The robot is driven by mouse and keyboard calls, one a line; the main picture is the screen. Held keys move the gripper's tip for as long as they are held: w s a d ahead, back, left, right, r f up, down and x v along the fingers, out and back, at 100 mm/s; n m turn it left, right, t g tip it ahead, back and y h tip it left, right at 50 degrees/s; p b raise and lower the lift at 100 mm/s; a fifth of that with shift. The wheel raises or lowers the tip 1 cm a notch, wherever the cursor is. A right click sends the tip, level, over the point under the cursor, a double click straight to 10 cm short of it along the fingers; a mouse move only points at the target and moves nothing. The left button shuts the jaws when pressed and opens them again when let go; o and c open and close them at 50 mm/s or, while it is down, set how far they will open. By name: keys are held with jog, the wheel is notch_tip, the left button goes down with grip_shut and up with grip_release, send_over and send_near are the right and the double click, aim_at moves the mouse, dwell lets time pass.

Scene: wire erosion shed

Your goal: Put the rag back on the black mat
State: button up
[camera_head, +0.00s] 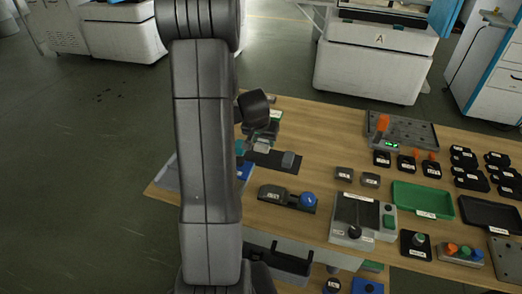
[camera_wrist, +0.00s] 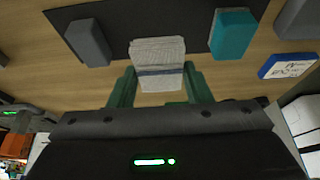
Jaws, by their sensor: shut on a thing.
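The rag (camera_wrist: 157,52) is a pale grey folded cloth with a blue stripe. My gripper (camera_wrist: 160,78) has green fingers on either side of it and is shut on it. The black mat (camera_wrist: 140,15) lies beyond, and the rag overlaps its near edge in the wrist view; I cannot tell whether they touch. In the head view, the rag (camera_head: 262,146) shows small under my gripper (camera_head: 262,138), at the black mat (camera_head: 272,160). My arm hides part of that area.
A grey block (camera_wrist: 88,42) and a teal block (camera_wrist: 233,33) sit on the mat at either side of the rag. A blue and white box (camera_wrist: 288,66) lies to the right. A black holder with a blue knob (camera_head: 308,200) stands in front of the mat.

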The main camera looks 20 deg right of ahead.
aim_at(263, 149)
jog(key=shift+f+b, duration=0.5)
jog(key=shift+f, duration=1.85)
jog(key=shift+f, duration=0.15)
jog(key=o, duration=1)
jog(key=shift+r, duration=0.3)
jog(key=v, duration=1.1)
jog(key=shift+s+a+r+p, duration=0.1)
jog(key=shift+s+r+p, duration=0.05)
jog(key=shift+r+p, duration=0.2)
